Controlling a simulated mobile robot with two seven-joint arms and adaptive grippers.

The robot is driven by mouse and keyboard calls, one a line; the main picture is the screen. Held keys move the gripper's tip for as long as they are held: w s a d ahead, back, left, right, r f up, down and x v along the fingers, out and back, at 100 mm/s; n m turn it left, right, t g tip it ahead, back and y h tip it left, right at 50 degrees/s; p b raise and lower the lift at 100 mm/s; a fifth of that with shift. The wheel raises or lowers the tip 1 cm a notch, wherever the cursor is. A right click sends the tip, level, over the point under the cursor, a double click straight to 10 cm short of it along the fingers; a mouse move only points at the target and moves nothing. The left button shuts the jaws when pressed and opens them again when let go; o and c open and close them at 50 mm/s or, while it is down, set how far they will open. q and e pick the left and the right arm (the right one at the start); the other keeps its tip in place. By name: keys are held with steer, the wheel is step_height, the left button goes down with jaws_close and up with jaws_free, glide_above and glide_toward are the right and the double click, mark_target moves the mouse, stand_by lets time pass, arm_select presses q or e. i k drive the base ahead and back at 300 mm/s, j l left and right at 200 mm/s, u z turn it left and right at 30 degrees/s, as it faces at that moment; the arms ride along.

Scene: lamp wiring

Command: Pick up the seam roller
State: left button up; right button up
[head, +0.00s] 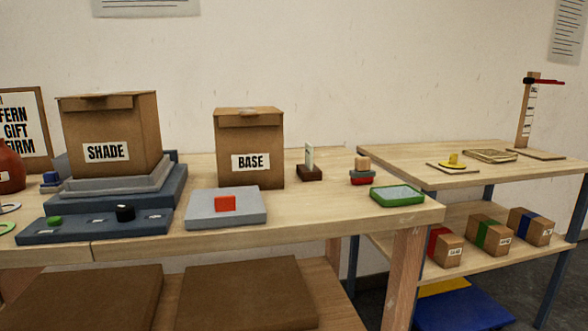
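I cannot tell for certain which thing is the seam roller. A small black round piece (125,213) sits on the blue-grey stepped stand at the left. A small stacked piece (361,172), wooden on top, grey in the middle and red below, stands near the right end of the front table. A small yellow piece (454,160) sits on a thin board on the far right table. Neither of my grippers is in view.
Colour-banded boxes (488,235) fill a lower shelf.

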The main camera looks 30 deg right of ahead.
mark_target(363, 174)
steer(key=i+l+u, duration=0.1)
steer(key=l+u, duration=0.15)
steer(key=i+l+u, duration=0.2)
steer(key=l, duration=0.2)
steer(key=l+u, duration=0.25)
